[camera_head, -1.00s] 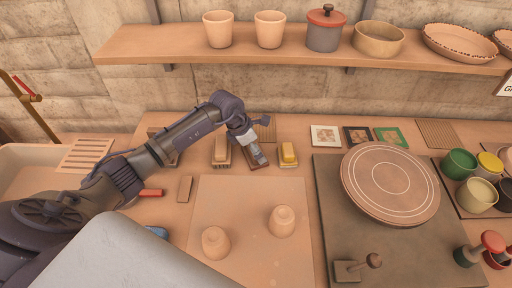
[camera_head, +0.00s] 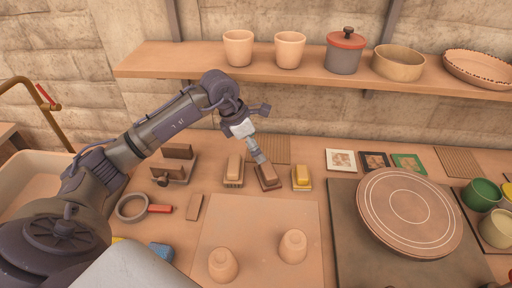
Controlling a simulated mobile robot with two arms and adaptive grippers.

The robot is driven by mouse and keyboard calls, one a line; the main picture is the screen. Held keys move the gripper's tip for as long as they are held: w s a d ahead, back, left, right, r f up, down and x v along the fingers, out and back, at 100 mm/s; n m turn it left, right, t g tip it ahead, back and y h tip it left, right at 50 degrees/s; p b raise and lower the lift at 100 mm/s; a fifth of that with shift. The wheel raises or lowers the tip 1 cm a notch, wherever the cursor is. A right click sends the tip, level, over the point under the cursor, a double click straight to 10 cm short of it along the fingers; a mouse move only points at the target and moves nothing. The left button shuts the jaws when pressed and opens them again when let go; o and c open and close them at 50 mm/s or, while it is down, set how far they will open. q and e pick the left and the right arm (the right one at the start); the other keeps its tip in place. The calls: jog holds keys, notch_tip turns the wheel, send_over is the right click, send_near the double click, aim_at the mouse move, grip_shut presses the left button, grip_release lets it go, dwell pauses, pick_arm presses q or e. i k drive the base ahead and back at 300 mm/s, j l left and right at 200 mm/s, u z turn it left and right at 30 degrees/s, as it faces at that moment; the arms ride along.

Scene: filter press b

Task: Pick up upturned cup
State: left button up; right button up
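Two upturned clay cups stand on a pale square board (camera_head: 258,215) on the table. One cup (camera_head: 223,264) is at the front left of the board, the other cup (camera_head: 293,246) is further right and slightly further back. My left gripper (camera_head: 259,158) is behind the board, well away from both cups. It points down at a dark tray with a brown block (camera_head: 267,175); whether it touches the block is unclear. Its fingers are small and close together, so its opening is hard to read. My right gripper is not in view.
Similar blocks on trays (camera_head: 234,169) (camera_head: 302,176) flank the brown one. A round wheel plate (camera_head: 410,212) on a dark slab is at right, with green and cream pots beyond. A shelf (camera_head: 330,76) with vessels runs above. The board between the cups is clear.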

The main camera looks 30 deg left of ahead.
aim_at(223, 267)
jog(key=k, duration=2)
